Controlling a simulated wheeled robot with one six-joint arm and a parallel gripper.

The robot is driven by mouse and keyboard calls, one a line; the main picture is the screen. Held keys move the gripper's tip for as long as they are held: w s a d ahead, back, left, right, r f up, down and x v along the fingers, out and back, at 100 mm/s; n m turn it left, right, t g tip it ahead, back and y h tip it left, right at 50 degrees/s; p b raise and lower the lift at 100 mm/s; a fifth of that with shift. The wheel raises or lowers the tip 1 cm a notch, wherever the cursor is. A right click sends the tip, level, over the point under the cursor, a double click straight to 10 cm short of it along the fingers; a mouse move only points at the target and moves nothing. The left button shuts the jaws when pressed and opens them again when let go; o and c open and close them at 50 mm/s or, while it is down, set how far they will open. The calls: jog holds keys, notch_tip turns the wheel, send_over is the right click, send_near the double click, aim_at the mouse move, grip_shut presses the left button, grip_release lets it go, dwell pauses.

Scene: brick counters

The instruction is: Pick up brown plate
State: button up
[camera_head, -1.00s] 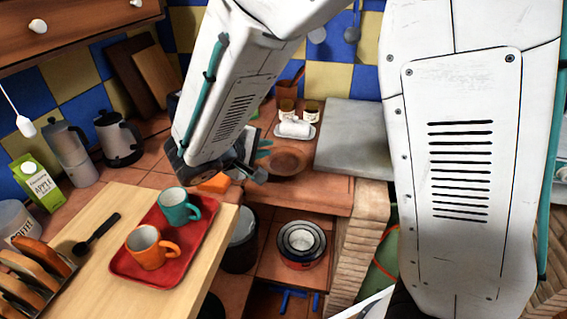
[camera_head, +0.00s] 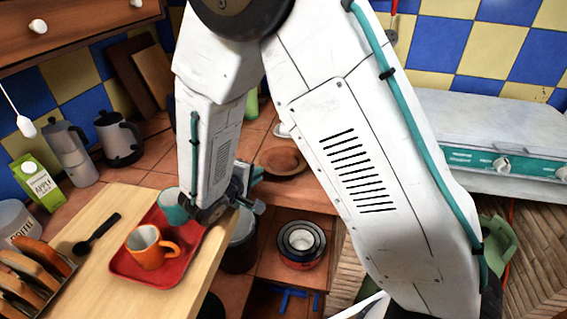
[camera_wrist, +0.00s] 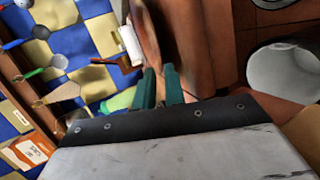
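The brown plate (camera_head: 284,161) lies on the tiled counter in the head view, just right of my gripper (camera_head: 252,178). My lower arm hides part of the scene around it. In the wrist view, the two teal fingers of my gripper (camera_wrist: 160,85) stand apart with a narrow gap. A brown rounded edge, seemingly the plate (camera_wrist: 147,35), is seen nearly edge-on just beyond the fingertips. I cannot tell whether the fingers touch it.
Nested pots (camera_head: 300,240) stand on a lower shelf. A white stove (camera_head: 480,130) is at the right.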

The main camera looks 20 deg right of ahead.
aim_at(266, 170)
jog(key=x, duration=0.4)
jog(key=shift+w+d+f, duration=0.1)
jog(key=shift+w, duration=0.05)
grip_shut()
